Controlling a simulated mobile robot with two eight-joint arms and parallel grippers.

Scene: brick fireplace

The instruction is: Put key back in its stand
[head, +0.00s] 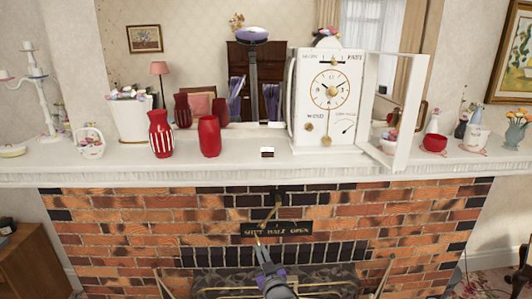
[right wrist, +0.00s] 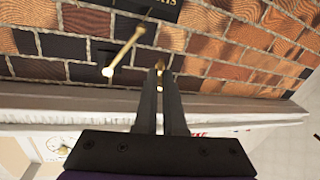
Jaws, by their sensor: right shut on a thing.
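My right gripper (head: 259,243) is in front of the brick fireplace, below the mantel shelf. It is shut on a small brass key, whose gold-coloured end (right wrist: 159,66) shows at the fingertips in the right wrist view (right wrist: 160,80); the fingers hide most of the key. A small brown and white block (head: 267,152), which looks like the key stand, sits near the front edge of the shelf, above the gripper and left of the white clock (head: 322,92). The clock's door (head: 410,90) stands open to the right. My left gripper is not in view.
A brass lever (head: 269,212) sticks out in front of the black sign (head: 276,229), close to the gripper; it also shows in the right wrist view (right wrist: 124,51). Red vases (head: 209,136) stand left of the block on the mantel shelf (head: 230,163). A red cup (head: 434,143) stands beyond the door.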

